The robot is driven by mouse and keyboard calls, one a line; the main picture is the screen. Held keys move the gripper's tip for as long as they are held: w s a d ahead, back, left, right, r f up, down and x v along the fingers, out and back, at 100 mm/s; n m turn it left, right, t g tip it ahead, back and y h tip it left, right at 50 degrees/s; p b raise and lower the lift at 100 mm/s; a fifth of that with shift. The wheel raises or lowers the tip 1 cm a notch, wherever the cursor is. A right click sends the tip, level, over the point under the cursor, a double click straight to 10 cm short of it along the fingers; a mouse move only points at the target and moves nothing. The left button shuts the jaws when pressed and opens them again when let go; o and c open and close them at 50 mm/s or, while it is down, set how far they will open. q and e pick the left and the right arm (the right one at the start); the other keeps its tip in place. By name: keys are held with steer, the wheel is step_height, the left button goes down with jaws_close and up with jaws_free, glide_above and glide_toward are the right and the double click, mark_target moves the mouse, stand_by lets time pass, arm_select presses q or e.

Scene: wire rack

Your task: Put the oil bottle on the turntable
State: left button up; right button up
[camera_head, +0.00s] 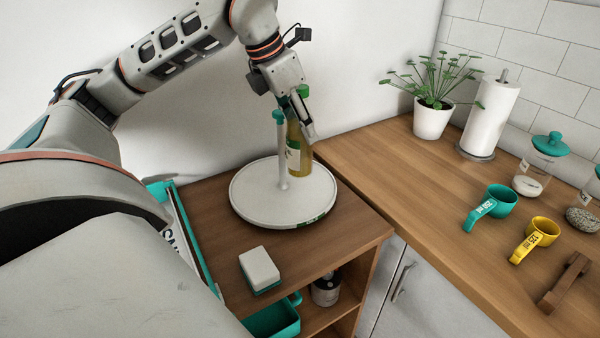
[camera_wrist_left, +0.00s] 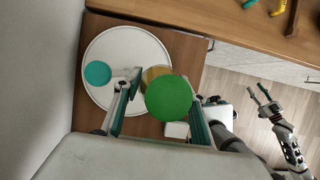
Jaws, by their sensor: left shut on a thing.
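The oil bottle (camera_head: 300,153) has yellow-green contents, a pale label and a green cap (camera_wrist_left: 168,98). My left gripper (camera_head: 305,115) is shut on it near the top and holds it about upright. The white round turntable (camera_head: 255,205) has a central post with a teal knob (camera_head: 278,115); it also shows in the wrist view (camera_wrist_left: 115,40). The bottle's base is over the disc, just right of the post; I cannot tell if it touches. My right gripper (camera_wrist_left: 259,91) shows only in the wrist view, away from the turntable, fingers apart and empty.
The turntable stands on a wooden shelf unit (camera_head: 350,235). A white-and-teal block (camera_head: 259,268) lies in front. A wooden counter (camera_head: 430,190) at right holds a plant (camera_head: 433,118), paper roll (camera_head: 488,118), jars and measuring cups (camera_head: 495,202). A wall is behind.

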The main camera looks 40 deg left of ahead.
mark_target(300, 167)
arm_select(q)
step_height(300, 167, down, 6)
steer(key=shift+f+b, duration=0.25)
steer(key=shift+b, duration=0.25)
step_height(300, 167, down, 4)
steer(key=shift+r+b, duration=0.1)
steer(key=shift+b, duration=0.2)
steer(key=shift+f, duration=0.25)
arm_select(e)
steer(key=f, duration=0.2)
steer(key=shift+s+d+f, duration=0.1)
steer(key=shift+d+f, duration=0.2)
steer(key=shift+f, duration=0.05)
arm_select(q)
steer(key=o, duration=1.6)
steer(key=shift+f, duration=0.15)
arm_select(e)
steer(key=shift+f, duration=0.1)
